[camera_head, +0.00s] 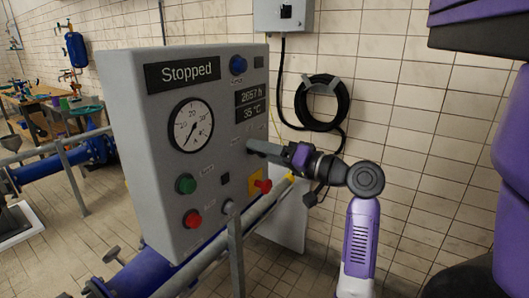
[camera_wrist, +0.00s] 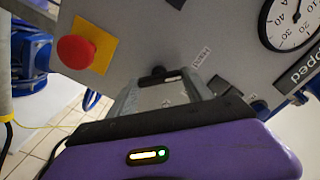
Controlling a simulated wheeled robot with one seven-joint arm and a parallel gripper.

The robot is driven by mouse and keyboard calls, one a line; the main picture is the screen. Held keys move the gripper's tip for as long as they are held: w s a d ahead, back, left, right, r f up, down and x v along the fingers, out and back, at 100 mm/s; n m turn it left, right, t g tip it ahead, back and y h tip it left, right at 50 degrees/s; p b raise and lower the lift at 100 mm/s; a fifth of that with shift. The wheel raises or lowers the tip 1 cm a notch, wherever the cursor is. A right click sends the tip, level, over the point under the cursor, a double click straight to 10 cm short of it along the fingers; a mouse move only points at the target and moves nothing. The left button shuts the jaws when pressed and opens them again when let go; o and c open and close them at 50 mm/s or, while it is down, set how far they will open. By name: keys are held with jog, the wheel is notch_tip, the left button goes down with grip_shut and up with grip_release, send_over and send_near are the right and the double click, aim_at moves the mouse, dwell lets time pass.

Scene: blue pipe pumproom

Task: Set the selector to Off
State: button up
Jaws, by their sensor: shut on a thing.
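The grey control panel (camera_head: 150,120) stands at the left centre and its display reads "Stopped". My gripper (camera_head: 253,146) reaches in from the right and its tips are at the panel face, above the red emergency stop. In the wrist view, my gripper (camera_wrist: 158,82) has its two grey fingers against the panel, around a small dark knob (camera_wrist: 158,71), which appears to be the selector. The gripper is shut on it. The knob is mostly hidden, and its pointing direction cannot be read. A small label (camera_wrist: 201,57) beside it is too blurred to read.
A red emergency stop on a yellow plate (camera_head: 262,186) sits just below my gripper. Green (camera_head: 186,184) and red (camera_head: 193,219) buttons, a gauge (camera_head: 191,125) and a blue knob (camera_head: 238,65) share the panel. A coiled black hose (camera_head: 322,102) hangs behind. Pipes run below.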

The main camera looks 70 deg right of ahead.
jog(key=shift+r+p, duration=0.1)
jog(key=shift+p, duration=0.2)
jog(key=m+p, duration=0.4)
jog(key=p, duration=0.1)
jog(key=m+p, duration=0.4)
jog(key=shift+d+f+m+p, duration=0.1)
jog(key=shift+f+m+p, duration=0.1)
jog(key=shift+m+p, duration=0.2)
jog(key=o, duration=1.4)
jog(key=shift+c, duration=0.2)
